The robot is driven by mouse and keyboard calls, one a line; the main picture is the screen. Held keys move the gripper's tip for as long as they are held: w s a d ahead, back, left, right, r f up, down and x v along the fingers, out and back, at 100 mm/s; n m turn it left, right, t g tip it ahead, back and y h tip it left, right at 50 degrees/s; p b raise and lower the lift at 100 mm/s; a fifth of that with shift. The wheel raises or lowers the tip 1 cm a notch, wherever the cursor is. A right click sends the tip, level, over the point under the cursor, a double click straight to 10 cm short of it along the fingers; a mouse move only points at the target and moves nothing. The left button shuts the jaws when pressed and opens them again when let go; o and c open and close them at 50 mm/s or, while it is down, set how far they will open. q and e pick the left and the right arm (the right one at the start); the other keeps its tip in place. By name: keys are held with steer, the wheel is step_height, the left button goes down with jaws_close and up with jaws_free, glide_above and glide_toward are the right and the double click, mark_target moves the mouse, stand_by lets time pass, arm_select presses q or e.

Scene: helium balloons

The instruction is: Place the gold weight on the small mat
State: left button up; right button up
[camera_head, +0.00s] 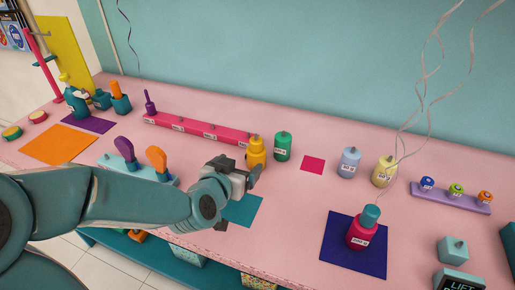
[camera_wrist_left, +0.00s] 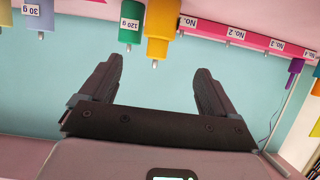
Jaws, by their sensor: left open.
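The gold weight (camera_head: 256,154) stands upright on the pink table, just in front of the right end of the long pink rack. In the left wrist view the gold weight (camera_wrist_left: 160,28) shows upside down at the top, between the lines of the two fingers. The small magenta mat (camera_head: 313,164) lies flat and bare to the right of the green weight. My left gripper (camera_head: 248,175) is open and empty, close to the near side of the gold weight; its spread fingers (camera_wrist_left: 160,68) show in the wrist view. My right gripper is not in view.
A green weight (camera_head: 283,147) stands close right of the gold one. Light blue (camera_head: 349,162) and pale yellow (camera_head: 384,171) weights stand further right. A red weight with a teal top (camera_head: 361,230) is on a navy mat (camera_head: 340,262). A teal mat (camera_head: 243,211) lies below my gripper.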

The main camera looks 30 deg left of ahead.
mark_target(254, 152)
arm_select(q)
steer(key=p+x, duration=0.5)
steer(key=x, duration=0.2)
steer(key=shift+w+f, duration=0.2)
steer(key=shift+w, duration=0.2)
steer(key=shift+w+a+f, duration=0.15)
steer(key=shift+w, duration=0.2)
steer(key=shift+w+a+f+p, duration=0.15)
steer(key=shift+w+f+p, duration=0.05)
steer(key=shift+w+p, duration=0.35)
steer(key=p+x, duration=0.1)
steer(key=x, duration=0.3)
steer(key=shift+f, duration=0.2)
steer(key=shift+r, duration=0.1)
steer(key=c, duration=1.2)
steer(key=shift+c, duration=0.3)
